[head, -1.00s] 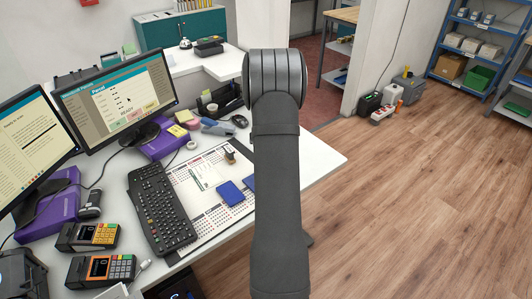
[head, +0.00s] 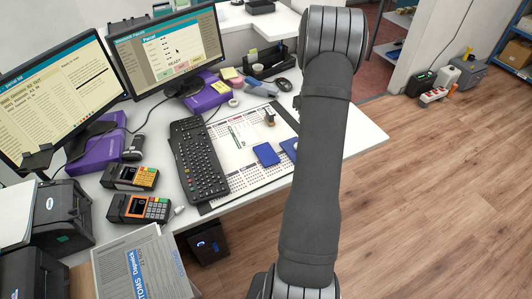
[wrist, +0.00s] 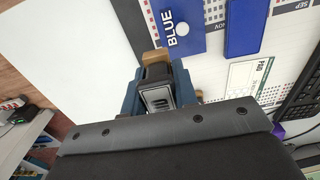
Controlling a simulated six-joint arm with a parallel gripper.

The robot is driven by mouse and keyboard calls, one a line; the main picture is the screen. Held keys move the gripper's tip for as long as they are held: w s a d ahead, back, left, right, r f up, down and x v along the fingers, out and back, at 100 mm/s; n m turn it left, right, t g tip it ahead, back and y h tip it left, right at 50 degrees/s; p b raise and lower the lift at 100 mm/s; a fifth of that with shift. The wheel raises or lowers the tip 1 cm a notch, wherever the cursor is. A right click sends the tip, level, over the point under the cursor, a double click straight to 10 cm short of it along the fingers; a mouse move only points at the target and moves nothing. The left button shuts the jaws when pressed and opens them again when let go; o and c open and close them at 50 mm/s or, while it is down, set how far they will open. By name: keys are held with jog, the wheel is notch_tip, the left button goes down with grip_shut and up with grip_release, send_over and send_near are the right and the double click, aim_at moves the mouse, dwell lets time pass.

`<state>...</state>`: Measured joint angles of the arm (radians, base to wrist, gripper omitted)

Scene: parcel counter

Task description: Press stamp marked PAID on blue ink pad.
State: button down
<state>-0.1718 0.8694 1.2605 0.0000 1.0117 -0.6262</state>
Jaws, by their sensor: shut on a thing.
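My gripper (wrist: 158,92) is shut on a dark stamp (wrist: 159,100) with a tan part (wrist: 152,58) showing just beyond the fingers; its marking cannot be read. In the wrist view it is beside the edge of a blue piece lettered BLUE (wrist: 180,28). A plain blue slab (wrist: 248,25), which looks like the pad, lies to its right. In the head view the plain slab (head: 266,154) lies on the desk mat, and the other blue piece (head: 289,147) is partly behind my arm. My gripper is hidden there. Contact beneath the stamp cannot be seen.
Another small stamp (head: 268,119) stands on the mat beyond the pads. A keyboard (head: 199,158) lies left of the mat, with card terminals (head: 140,208) and monitors (head: 172,48) further left. A white slip (wrist: 250,82) lies on the mat. The desk's right end is bare.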

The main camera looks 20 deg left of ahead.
dwell(0.4)
send_over(269, 155)
notch_tip(269, 155, down, 4)
jog(key=shift+w+r, duration=0.1)
jog(key=shift+r, duration=0.05)
jog(key=shift+a+f, duration=0.1)
jog(key=shift+f, duration=2.65)
jog(key=shift+f, duration=0.25)
jog(key=shift+r, duration=3)
